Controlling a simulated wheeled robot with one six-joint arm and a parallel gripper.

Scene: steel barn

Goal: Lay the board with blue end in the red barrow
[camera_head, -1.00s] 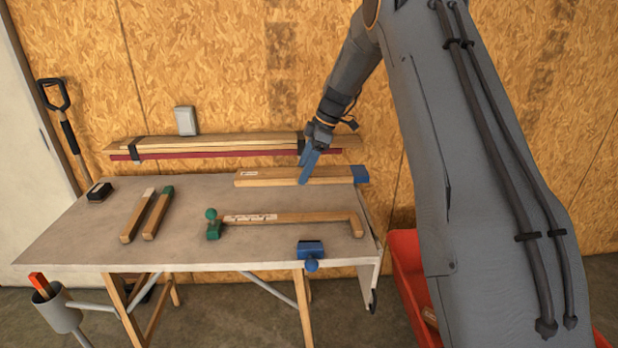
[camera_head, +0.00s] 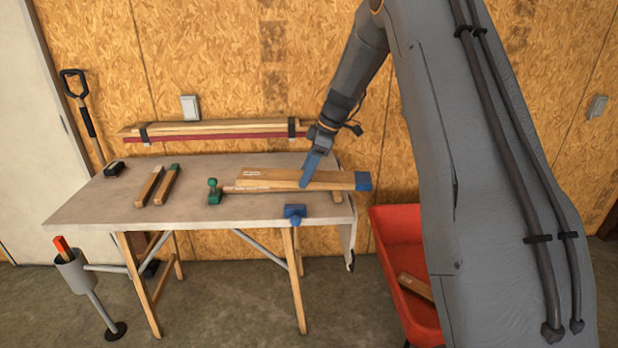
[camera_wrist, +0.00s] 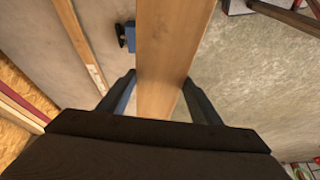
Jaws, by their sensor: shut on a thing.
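The board with the blue end (camera_head: 270,179) is in my gripper (camera_head: 311,170) in the head view, its blue end at the right. My gripper is shut on it near the middle and holds it above the bench, in front of another board. In the wrist view the board (camera_wrist: 168,50) passes between my fingers (camera_wrist: 160,90). The red barrow (camera_head: 387,240) stands on the floor right of the bench, partly hidden behind my arm. A wooden piece (camera_head: 415,287) lies in it.
The workbench (camera_head: 100,205) bears two short boards (camera_head: 158,186), a black item (camera_head: 114,169), a green clamp (camera_head: 214,194) and a blue clamp (camera_head: 295,214) at its front edge. Boards rest on a wall rack (camera_head: 215,129). A post with a cup (camera_head: 74,272) stands front left.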

